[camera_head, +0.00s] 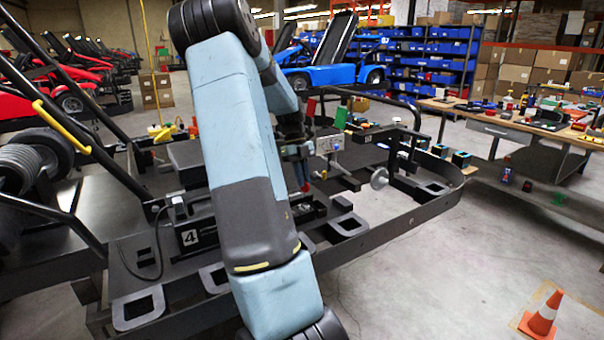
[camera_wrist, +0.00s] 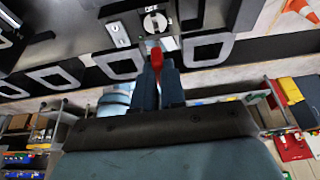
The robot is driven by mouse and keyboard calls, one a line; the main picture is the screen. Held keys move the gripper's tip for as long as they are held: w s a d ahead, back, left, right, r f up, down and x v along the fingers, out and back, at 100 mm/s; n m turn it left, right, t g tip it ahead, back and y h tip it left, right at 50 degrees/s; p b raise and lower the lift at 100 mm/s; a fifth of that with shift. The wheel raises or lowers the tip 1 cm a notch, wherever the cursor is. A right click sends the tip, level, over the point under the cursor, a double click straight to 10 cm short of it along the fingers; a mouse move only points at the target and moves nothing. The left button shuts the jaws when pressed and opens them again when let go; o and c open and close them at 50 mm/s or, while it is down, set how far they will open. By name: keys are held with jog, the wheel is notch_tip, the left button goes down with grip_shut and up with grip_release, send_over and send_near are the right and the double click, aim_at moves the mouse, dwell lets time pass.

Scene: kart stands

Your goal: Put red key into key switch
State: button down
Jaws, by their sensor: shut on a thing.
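The red key (camera_wrist: 156,58) is held between the two fingertips of my gripper (camera_wrist: 160,72) in the wrist view. Its head shows bright red, pointing toward the key switch. The key switch (camera_wrist: 155,22) is a pale round face with a dark slot on a dark panel, just beyond the key in the wrist view. The key appears close to the switch but not inside it; the exact gap is hard to tell.
The black kart frame (camera_head: 345,243) has rectangular openings and tubes around my arm. A grey panel (camera_head: 329,145) stands beside my gripper. A workbench (camera_head: 520,128) with parts is at the right. An orange cone (camera_head: 541,317) stands on the open floor at bottom right.

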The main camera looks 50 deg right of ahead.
jog(key=shift+f, duration=1.75)
jog(key=shift+f, duration=1.35)
dwell(0.7)
jog(key=c, duration=1.1)
grip_release()
jog(key=shift+w+r, duration=0.1)
jog(key=v, duration=1.3)
jog(key=shift+w+r, duration=0.1)
jog(key=shift+r, duration=0.15)
jog(key=shift+a, duration=0.1)
